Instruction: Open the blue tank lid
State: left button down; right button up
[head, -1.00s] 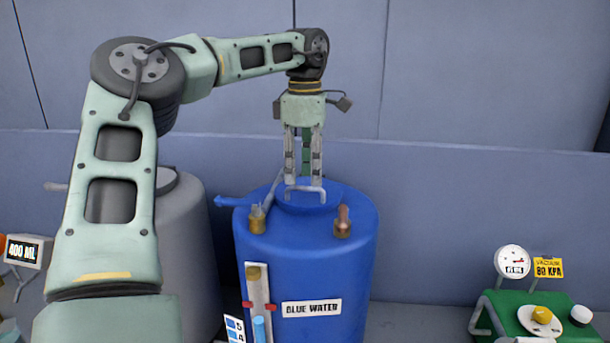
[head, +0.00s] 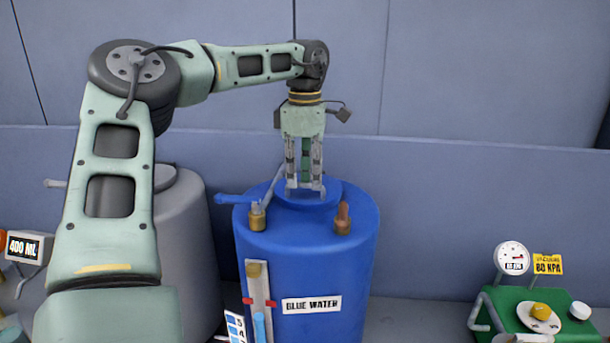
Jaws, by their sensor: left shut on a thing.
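The blue tank (head: 330,260) stands upright in the middle of the head view, with a "BLUE WATER" label on its front. Its blue lid (head: 308,203) sits on top, with a pale bar handle. My left gripper (head: 305,190) points straight down over the lid, its fingertips at the handle. It is shut on the handle, which the fingers mostly hide. My right gripper is not in view.
A grey tank (head: 185,235) stands to the left. A green vacuum unit (head: 500,305) with a gauge (head: 512,258) is at the right. A wall is close behind.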

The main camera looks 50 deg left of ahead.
aim_at(306, 192)
pick_arm(q)
jog(key=shift+r, duration=0.1)
dwell(0.3)
jog(key=w+a+r, duration=0.3)
jog(key=r, duration=0.3)
jog(key=shift+w+r, duration=0.25)
jog(key=shift+r, duration=0.05)
dwell(0.4)
jog(key=shift+w+a+r, duration=0.2)
jog(key=shift+a+r, duration=0.05)
dwell(0.5)
jog(key=c, duration=2.2)
grip_release()
jog(key=shift+f, duration=0.1)
jog(key=o, duration=0.3)
jog(key=shift+w+a+f, duration=0.15)
jog(key=shift+w+a, duration=0.1)
jog(key=shift+w, duration=0.05)
jog(key=shift+o, duration=0.2)
